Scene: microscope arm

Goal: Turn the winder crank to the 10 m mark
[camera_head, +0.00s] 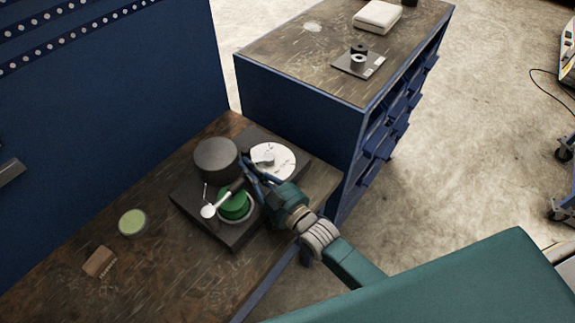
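The winder stands on a dark base plate (236,237) on the wooden workbench. It carries a dark grey round drum (216,157), a green spool (235,207) and a white dial (285,162) with dark marks too small to read. A crank with a pale round end (208,211) reaches across the green spool towards my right gripper. My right gripper (246,174) is low over the winder, between the spool and the dial, with its fingers at or close to the crank's upper end. I cannot tell whether they grip it. My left gripper is out of view.
A round light-green tin (132,222) and a small brown block (98,262) lie on the bench left of the winder. A blue panel (110,100) rises behind. A blue drawer cabinet (300,115) stands beyond the bench's far end. The near-left bench top is mostly clear.

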